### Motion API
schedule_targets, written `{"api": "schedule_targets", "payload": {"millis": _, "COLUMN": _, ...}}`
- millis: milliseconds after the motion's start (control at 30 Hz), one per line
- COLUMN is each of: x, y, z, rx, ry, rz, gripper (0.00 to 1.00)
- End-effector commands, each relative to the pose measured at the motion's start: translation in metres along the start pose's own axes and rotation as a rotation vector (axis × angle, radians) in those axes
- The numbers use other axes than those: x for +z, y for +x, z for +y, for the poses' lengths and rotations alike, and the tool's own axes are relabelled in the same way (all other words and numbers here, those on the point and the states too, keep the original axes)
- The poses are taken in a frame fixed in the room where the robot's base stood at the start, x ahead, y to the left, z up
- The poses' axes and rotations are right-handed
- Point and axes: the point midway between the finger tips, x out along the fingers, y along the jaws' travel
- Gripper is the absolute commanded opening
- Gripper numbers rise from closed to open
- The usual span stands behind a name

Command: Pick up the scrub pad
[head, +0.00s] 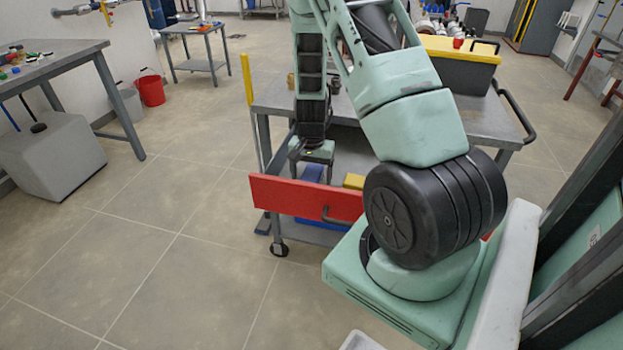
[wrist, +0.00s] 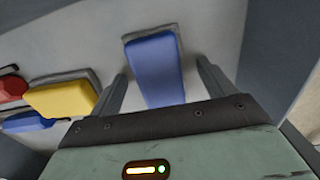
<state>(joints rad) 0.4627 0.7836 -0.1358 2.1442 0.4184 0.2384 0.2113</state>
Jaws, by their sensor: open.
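A blue block with a grey layer along its far edge (wrist: 153,70) lies on the grey drawer floor and looks like a scrub pad. In the wrist view it sits between the two fingers of my gripper (wrist: 162,72), with bare floor on both sides of it. My gripper is open and points down into the drawer. In the head view my gripper (head: 312,168) is just behind the red drawer front (head: 303,197), and the front hides the pad's lower part. Whether the fingertips reach down to the pad's height, I cannot tell.
A yellow block with a grey layer (wrist: 60,98), a red item (wrist: 11,87) and a smaller blue item (wrist: 27,122) lie left of my gripper in the wrist view. The drawer wall (wrist: 275,60) rises at right. The grey cart top (head: 272,95) overhangs behind.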

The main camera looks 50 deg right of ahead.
Motion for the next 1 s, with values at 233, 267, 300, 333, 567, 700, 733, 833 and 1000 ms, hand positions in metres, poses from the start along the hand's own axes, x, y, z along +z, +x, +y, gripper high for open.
{"api": "schedule_targets", "payload": {"millis": 233, "x": 0.0, "y": 0.001, "z": 0.0, "rx": 0.0, "ry": 0.0, "rz": 0.0, "gripper": 0.79}}
{"api": "schedule_targets", "payload": {"millis": 267, "x": 0.0, "y": 0.001, "z": 0.0, "rx": 0.0, "ry": 0.0, "rz": 0.0, "gripper": 0.71}}
{"api": "schedule_targets", "payload": {"millis": 300, "x": 0.0, "y": 0.001, "z": 0.0, "rx": 0.0, "ry": 0.0, "rz": 0.0, "gripper": 0.6}}
{"api": "schedule_targets", "payload": {"millis": 333, "x": 0.0, "y": 0.001, "z": 0.0, "rx": 0.0, "ry": 0.0, "rz": 0.0, "gripper": 0.51}}
{"api": "schedule_targets", "payload": {"millis": 567, "x": 0.0, "y": 0.001, "z": 0.0, "rx": 0.0, "ry": 0.0, "rz": 0.0, "gripper": 0.29}}
{"api": "schedule_targets", "payload": {"millis": 700, "x": 0.0, "y": -0.001, "z": 0.0, "rx": -0.001, "ry": 0.0, "rz": 0.001, "gripper": 0.29}}
{"api": "schedule_targets", "payload": {"millis": 733, "x": -0.001, "y": -0.003, "z": 0.0, "rx": -0.001, "ry": 0.0, "rz": 0.002, "gripper": 0.29}}
{"api": "schedule_targets", "payload": {"millis": 833, "x": -0.001, "y": -0.015, "z": -0.001, "rx": -0.001, "ry": -0.001, "rz": 0.003, "gripper": 0.29}}
{"api": "schedule_targets", "payload": {"millis": 1000, "x": -0.001, "y": -0.049, "z": -0.001, "rx": -0.003, "ry": -0.001, "rz": 0.004, "gripper": 0.29}}
